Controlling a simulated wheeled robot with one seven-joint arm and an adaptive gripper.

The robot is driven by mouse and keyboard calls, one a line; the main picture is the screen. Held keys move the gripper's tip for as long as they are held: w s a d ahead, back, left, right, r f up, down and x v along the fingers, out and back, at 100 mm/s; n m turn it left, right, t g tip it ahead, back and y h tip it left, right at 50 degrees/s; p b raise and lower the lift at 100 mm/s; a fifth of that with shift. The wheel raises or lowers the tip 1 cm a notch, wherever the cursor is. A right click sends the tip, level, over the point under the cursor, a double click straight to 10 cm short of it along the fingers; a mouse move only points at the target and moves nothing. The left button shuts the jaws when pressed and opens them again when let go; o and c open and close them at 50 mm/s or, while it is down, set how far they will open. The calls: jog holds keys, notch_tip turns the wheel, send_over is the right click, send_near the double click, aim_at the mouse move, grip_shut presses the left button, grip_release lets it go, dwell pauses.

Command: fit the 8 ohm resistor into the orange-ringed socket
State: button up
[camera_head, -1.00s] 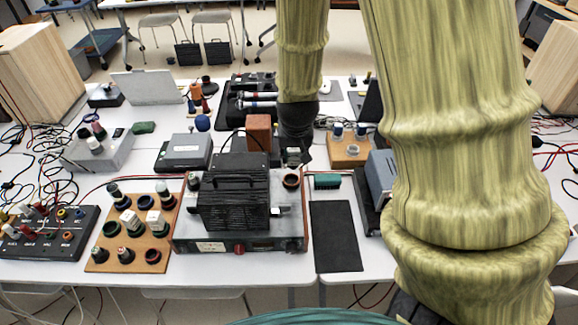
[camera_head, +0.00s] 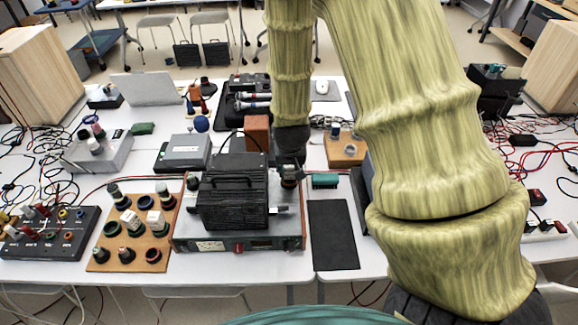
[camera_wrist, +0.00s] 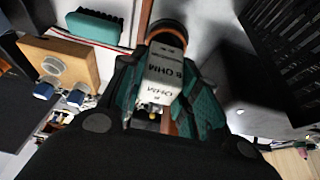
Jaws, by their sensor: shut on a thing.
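My gripper (camera_head: 289,166) is over the right part of the grey bench unit (camera_head: 240,244), beside its black finned block (camera_head: 234,202). In the wrist view, the teal fingers of my gripper (camera_wrist: 166,85) are shut on the white 8 ohm resistor (camera_wrist: 165,72), whose label shows. The dark orange-ringed socket (camera_wrist: 167,27) is just beyond the resistor's far end, which overlaps it in the picture. I cannot tell whether the resistor is inside the ring or only above it. In the head view, my gripper hides most of the resistor and socket.
A wooden board (camera_head: 101,262) with several dark rings and white blocks stands left of the unit. A green brush-like block (camera_head: 325,181) lies close right of my gripper, with a black mat (camera_head: 333,235) in front. A wooden board with knobs (camera_head: 343,158) is behind right.

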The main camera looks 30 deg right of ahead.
jog(key=shift+f, duration=0.45)
jog(key=o, duration=1)
jog(key=shift+w, duration=0.1)
jog(key=shift+r, duration=0.1)
jog(key=shift+r, duration=0.3)
jog(key=shift+b+v, duration=0.6)
jog(key=shift+v, duration=5.35)
jog(key=shift+r, duration=0.1)
